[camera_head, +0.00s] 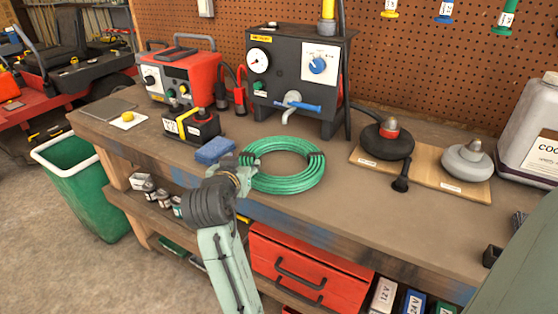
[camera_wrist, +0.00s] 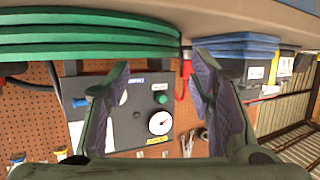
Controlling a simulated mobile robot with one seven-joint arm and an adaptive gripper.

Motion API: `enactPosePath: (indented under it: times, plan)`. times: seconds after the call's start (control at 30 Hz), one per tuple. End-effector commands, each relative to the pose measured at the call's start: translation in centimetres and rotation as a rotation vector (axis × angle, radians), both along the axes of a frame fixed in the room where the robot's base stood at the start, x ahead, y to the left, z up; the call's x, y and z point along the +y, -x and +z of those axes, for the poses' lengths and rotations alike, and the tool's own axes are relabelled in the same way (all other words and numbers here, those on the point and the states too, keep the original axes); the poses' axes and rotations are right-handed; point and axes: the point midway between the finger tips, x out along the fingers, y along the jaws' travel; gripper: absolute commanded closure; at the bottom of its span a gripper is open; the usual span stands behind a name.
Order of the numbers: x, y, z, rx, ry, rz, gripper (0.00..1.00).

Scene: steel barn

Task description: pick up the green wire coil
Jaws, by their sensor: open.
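The green wire coil (camera_head: 290,183) lies flat on the workbench, with a dark tie at its right side. Its stacked loops (camera_wrist: 85,38) fill the upper left of the wrist view, which is upside down. My gripper (camera_head: 243,163) is at the coil's left edge in the head view and hides part of that edge. In the wrist view my gripper (camera_wrist: 160,63) has its two fingers spread wide with nothing between them. The coil lies beyond the left finger; I cannot tell whether they touch.
Behind the coil stands a dark machine (camera_head: 270,95) with a gauge and a blue-handled tap. A wooden board (camera_head: 430,178) with two round-based items is to the right. Bare benchtop (camera_head: 370,215) lies front right.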

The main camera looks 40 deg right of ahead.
Motion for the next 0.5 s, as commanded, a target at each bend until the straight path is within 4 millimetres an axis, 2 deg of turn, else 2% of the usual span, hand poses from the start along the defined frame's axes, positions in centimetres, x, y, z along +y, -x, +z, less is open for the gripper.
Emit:
enactPosePath:
  times: [0.27, 0.5]
  plan:
    - [-2.1, -1.7, -0.4, 0.002, 0.001, 0.000, 0.51]
    - [-3.9, -3.7, -1.5, -0.001, 0.001, 0.002, 0.51]
